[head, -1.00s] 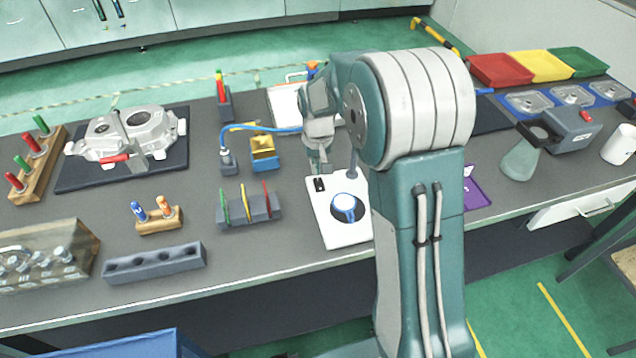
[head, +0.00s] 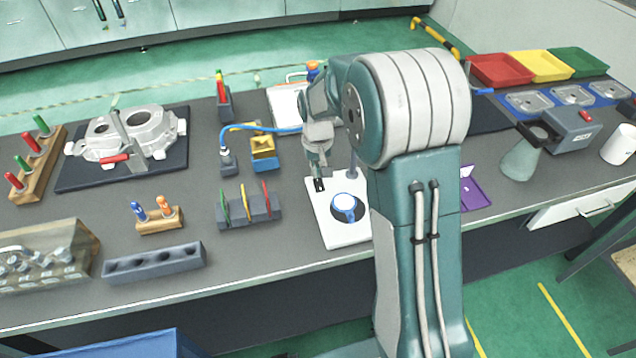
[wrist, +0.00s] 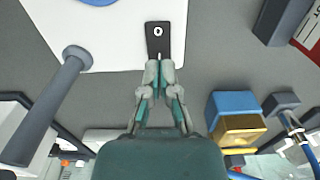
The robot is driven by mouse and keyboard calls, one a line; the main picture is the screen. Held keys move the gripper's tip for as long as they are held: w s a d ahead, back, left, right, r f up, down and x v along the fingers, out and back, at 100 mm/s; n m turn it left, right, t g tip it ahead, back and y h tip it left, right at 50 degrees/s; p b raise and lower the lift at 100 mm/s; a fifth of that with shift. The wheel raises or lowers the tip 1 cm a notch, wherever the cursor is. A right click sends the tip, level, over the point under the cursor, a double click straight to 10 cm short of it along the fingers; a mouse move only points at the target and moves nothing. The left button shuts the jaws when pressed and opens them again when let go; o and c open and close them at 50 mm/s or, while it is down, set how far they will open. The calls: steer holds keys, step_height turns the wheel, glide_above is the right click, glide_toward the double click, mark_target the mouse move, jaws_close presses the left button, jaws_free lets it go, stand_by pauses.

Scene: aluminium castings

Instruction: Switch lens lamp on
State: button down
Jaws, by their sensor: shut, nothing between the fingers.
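The lens lamp stands on a white base plate (head: 331,228) near the front edge of the bench, with a round blue-rimmed lens (head: 344,207) over a dark disc. A small black rocker switch (wrist: 158,38) with a white mark sits on the plate's edge in the wrist view; it also shows in the head view (head: 319,184). My gripper (head: 318,176) is shut and empty, pointing down at the switch. In the wrist view its fingertips (wrist: 159,66) overlap the switch's near end; I cannot tell if they touch it. The lamp's grey post (wrist: 48,105) rises beside my gripper.
A blue and yellow box (head: 264,150) and a blue-hosed nozzle stand (head: 228,161) are left of my gripper. A purple tray (head: 474,190) lies right of my arm.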

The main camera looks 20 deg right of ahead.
mark_target(317, 180)
steer(key=shift+f, duration=0.9)
stand_by(0.5)
steer(key=shift+r, duration=3.55)
steer(key=shift+s+r, duration=0.1)
steer(key=shift+r, duration=0.05)
steer(key=s+r+t, duration=0.2)
steer(key=s+r, duration=0.2)
steer(key=s, duration=0.5)
steer(key=s+r+t, duration=0.1)
steer(key=s+r, duration=0.3)
steer(key=s, duration=0.5)
steer(key=s+r+t, duration=0.2)
steer(key=s+r, duration=0.3)
steer(key=s, duration=0.4)
steer(key=shift+t, duration=0.3)
